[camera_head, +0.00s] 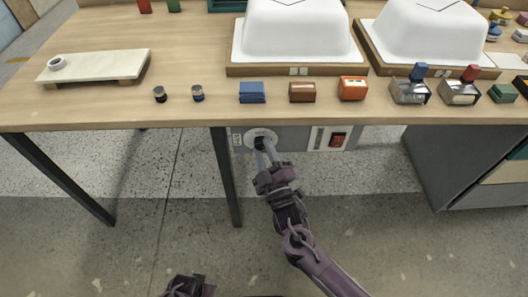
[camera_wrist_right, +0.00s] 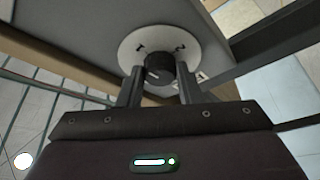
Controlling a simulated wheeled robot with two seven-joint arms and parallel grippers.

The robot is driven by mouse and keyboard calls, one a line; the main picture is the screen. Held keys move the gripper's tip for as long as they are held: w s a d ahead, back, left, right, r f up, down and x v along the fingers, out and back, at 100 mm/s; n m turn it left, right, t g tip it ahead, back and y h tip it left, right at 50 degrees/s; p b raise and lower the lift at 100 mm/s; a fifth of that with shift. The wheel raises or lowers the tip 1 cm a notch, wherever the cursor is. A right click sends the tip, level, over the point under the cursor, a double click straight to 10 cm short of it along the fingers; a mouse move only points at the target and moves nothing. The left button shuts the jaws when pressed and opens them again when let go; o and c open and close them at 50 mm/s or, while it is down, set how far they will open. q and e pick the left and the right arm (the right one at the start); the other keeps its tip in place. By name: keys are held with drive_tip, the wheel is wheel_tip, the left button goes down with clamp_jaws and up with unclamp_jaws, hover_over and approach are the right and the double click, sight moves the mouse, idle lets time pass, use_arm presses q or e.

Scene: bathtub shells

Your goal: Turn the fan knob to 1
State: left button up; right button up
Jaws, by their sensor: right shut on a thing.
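The fan knob (camera_wrist_right: 159,69) is a small black knob on a round pale dial plate (camera_wrist_right: 130,50). In the head view the dial plate (camera_head: 257,133) sits at the left end of a grey control panel (camera_head: 280,140) under the table's front edge. My right gripper (camera_head: 266,147) reaches up to the dial, its fingers on either side of the knob. The wrist view shows the right gripper (camera_wrist_right: 158,84) shut on the knob. My left gripper (camera_head: 187,287) shows only in part at the bottom edge, away from the panel.
A red switch (camera_head: 338,140) sits at the right of the panel. A dark table leg (camera_head: 227,178) stands just left of the dial. White tub shells (camera_head: 298,28) and small coloured blocks (camera_head: 252,92) lie on the wooden table (camera_head: 110,105). A grey cabinet (camera_head: 440,170) stands at the right.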

drive_tip(key=o, duration=1)
use_arm(q)
drive_tip(key=shift+a+f, duration=0.1)
drive_tip(key=shift+f, duration=0.1)
use_arm(e)
drive_tip(key=v, duration=0.8)
drive_tip(key=shift+w, duration=0.1)
